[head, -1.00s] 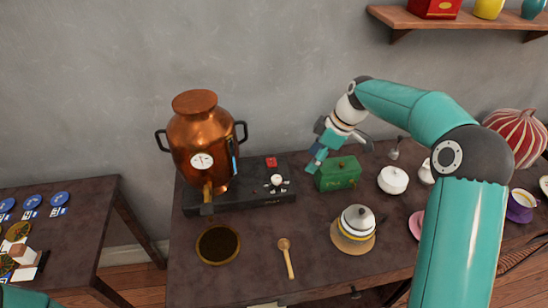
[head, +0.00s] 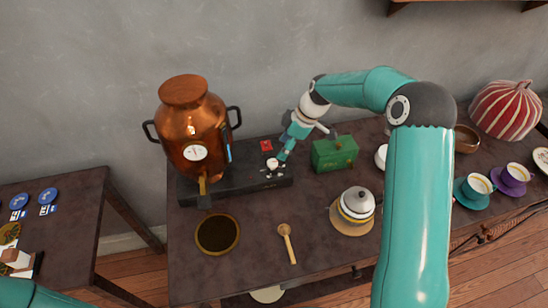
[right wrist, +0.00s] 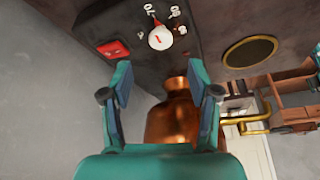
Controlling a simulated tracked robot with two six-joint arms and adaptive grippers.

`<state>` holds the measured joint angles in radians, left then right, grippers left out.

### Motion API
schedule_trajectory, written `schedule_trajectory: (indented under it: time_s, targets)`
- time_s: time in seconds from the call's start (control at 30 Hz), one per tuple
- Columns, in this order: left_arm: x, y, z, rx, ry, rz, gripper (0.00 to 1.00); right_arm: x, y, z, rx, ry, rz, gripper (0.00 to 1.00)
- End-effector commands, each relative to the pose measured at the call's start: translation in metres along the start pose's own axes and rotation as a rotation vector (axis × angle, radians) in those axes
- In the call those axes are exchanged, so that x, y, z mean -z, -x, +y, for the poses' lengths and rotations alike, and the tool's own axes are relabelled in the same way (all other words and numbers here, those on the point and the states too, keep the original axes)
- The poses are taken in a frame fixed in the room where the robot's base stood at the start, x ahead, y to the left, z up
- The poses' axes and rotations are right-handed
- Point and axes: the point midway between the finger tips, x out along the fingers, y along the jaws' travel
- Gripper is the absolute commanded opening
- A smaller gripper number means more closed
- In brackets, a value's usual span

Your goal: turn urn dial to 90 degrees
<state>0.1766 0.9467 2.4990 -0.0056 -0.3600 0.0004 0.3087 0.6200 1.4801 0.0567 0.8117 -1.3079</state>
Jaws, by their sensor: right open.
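The copper urn (head: 182,115) stands on a dark base (head: 230,180) on the table, its body also in the right wrist view (right wrist: 172,118). The small white dial (head: 272,163) is on the base, right of the urn. In the right wrist view, the dial (right wrist: 160,38) has a red mark, with white numbers beside it. My right gripper (head: 284,153) is over the base, close to the dial. In its wrist view the fingers (right wrist: 160,80) are apart and empty, and the dial lies beyond the tips. I cannot tell contact. My left gripper is out of view.
A red square (head: 266,146) is on the base behind the dial. A green box (head: 334,154) stands close to the right of my gripper. A lidded pot (head: 357,204), a wooden spoon (head: 287,243) and a dark round mat (head: 217,234) are in front.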

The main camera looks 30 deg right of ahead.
Motion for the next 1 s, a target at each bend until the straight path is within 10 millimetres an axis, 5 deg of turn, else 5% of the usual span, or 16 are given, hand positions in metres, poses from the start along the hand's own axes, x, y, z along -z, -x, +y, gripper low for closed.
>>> schedule_trajectory:
  time_s: [0.4,0.83,1.0]
  targets:
    - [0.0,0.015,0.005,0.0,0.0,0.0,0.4,-0.001,-0.07,0.0,0.001,-0.002,0.0,0.61]
    - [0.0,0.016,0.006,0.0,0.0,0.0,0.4,-0.001,-0.079,0.001,-0.001,-0.001,0.001,0.61]
    - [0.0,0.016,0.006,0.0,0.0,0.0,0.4,-0.001,-0.079,0.001,-0.001,-0.001,0.001,0.32]
